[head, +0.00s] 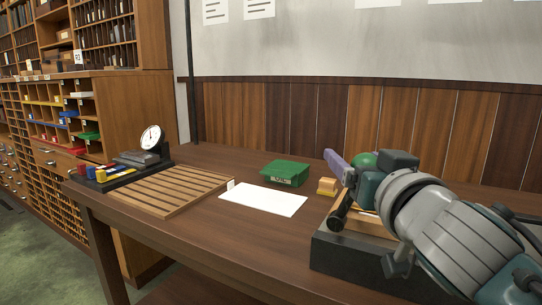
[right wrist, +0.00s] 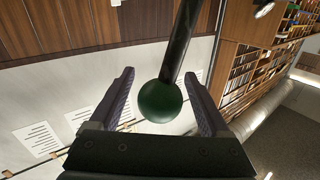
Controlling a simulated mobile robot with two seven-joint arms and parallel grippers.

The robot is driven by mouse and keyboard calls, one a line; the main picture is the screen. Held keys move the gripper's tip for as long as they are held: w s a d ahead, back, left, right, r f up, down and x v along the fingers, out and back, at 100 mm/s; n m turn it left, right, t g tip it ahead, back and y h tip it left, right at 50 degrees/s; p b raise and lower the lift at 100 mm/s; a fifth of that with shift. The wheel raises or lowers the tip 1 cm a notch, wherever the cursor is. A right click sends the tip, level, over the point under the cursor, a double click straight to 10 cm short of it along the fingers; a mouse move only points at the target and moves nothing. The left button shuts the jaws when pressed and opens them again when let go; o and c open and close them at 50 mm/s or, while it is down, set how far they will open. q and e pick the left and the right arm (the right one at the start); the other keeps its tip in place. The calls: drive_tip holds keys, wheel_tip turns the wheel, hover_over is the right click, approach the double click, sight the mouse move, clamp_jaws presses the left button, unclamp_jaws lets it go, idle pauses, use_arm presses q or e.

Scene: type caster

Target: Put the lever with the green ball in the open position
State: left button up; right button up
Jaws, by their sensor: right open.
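The lever's green ball (right wrist: 160,101) hangs at the end of a dark rod (right wrist: 181,40) in the right wrist view, between the two fingers of my right gripper (right wrist: 158,75). The gripper is open, with gaps visible on both sides of the ball. In the head view the green ball (head: 362,159) shows partly behind a purple finger and my right wrist. The dark base (head: 340,252) under my right arm appears to belong to the type caster; my arm hides much of it. My left gripper is not in view.
A slatted board (head: 160,191) and a dial gauge (head: 151,138) are at the left. The table's front middle is clear.

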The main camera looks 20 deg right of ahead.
clamp_jaws()
idle(0.8)
